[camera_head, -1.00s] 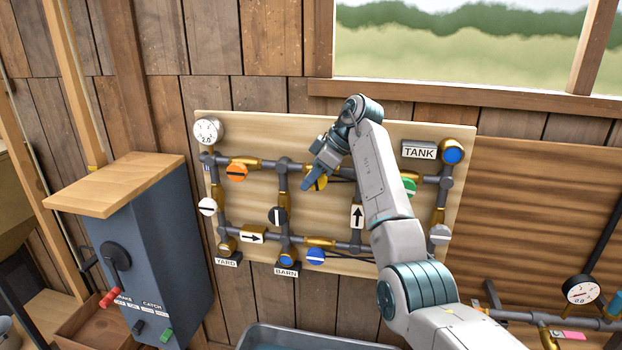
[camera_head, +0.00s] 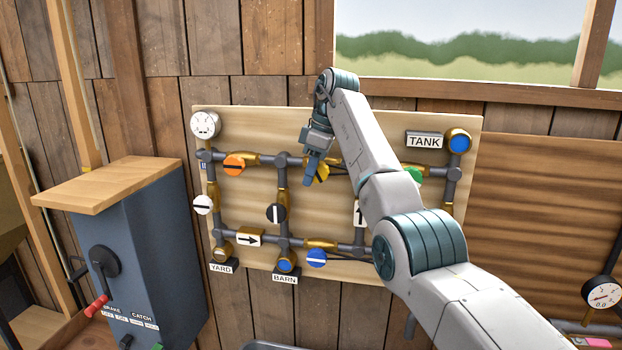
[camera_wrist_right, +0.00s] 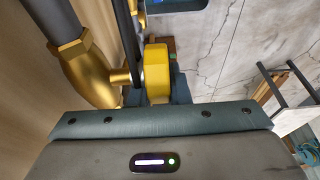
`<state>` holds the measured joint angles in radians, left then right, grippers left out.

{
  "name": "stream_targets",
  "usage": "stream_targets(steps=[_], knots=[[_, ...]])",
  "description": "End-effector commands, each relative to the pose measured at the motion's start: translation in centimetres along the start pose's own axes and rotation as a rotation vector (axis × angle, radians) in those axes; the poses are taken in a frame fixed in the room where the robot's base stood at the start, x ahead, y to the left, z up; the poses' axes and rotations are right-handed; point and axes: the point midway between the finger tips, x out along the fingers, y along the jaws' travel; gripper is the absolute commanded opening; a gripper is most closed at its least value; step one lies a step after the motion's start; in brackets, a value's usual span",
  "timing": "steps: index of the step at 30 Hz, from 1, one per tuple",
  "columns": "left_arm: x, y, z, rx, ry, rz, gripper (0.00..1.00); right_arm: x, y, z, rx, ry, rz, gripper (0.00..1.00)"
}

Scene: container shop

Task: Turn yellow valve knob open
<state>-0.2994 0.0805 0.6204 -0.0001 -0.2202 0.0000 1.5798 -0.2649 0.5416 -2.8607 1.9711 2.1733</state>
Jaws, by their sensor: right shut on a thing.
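The yellow valve knob (camera_head: 321,174) sits on the upper pipe run of a wooden valve board (camera_head: 340,213), partly hidden behind my right gripper (camera_head: 311,178). In the right wrist view the yellow knob (camera_wrist_right: 156,72) stands out from a brass valve body (camera_wrist_right: 92,75), between the fingers. My right gripper is shut on the knob. A dark bar crosses close to the knob's base in that view. My left gripper is in none of the views.
Other knobs share the board: orange (camera_head: 234,165), black (camera_head: 276,213), blue (camera_head: 316,258) and green (camera_head: 413,174). A pressure gauge (camera_head: 205,123) is at the board's upper left. A blue-grey cabinet (camera_head: 140,250) stands left of the board.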

Motion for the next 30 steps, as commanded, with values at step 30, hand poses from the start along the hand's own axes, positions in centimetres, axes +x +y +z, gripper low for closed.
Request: stream_targets(steps=[30], knots=[[0.8, 0.2, 0.1, 0.0, -0.001, 0.001, 0.36, -5.7, 0.0, 0.0, 0.0, 0.0, 0.002, 0.38]])
